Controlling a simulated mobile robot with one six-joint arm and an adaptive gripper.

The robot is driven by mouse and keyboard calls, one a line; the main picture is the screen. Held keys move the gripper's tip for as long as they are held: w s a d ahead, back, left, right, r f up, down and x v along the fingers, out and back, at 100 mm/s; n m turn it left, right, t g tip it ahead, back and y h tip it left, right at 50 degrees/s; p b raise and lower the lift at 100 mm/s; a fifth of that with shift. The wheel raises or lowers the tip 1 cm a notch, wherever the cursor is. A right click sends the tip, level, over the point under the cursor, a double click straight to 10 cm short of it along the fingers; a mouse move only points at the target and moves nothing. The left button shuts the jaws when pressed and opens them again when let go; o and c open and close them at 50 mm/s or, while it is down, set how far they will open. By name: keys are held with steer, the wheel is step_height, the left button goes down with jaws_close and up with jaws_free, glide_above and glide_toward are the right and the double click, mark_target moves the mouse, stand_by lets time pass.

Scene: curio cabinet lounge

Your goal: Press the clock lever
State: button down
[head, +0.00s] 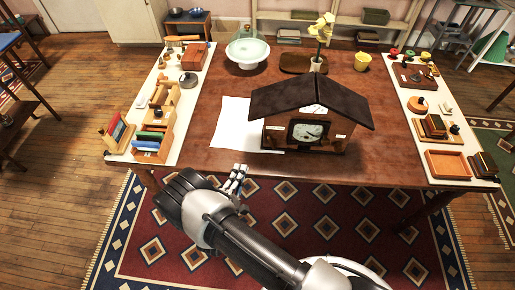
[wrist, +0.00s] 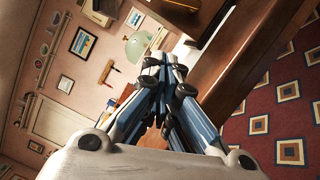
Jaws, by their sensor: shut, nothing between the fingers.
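The clock (head: 325,128) is a wooden house-shaped case with a dark pitched roof, standing near the front edge of the table in the head view. A dark-framed dial is in the middle of its front, with small pale tags or parts on either side. I cannot make out which small part is the lever. My gripper (head: 238,172) is at the table's front edge, left of and nearer than the clock, apart from it. In the wrist view my gripper (wrist: 165,64) shows its fingertips together, with nothing held.
The brown table (head: 210,150) has a white paper sheet (head: 235,118) left of the clock. A glass-domed stand (head: 247,52), a yellow cup (head: 362,61) and a plant holder stand behind. White side strips hold several wooden items, including an orange tray (head: 447,164). The front middle is open.

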mark_target(272, 140)
steer(key=b+x, duration=0.2)
steer(key=x, duration=0.8)
steer(key=shift+f, duration=0.1)
steer(key=d, duration=0.1)
steer(key=d+r, duration=0.1)
steer(key=d, duration=0.1)
steer(key=shift+r, duration=0.15)
steer(key=shift+d+r, duration=0.15)
steer(key=shift+d, duration=0.25)
steer(key=shift+a, duration=0.1)
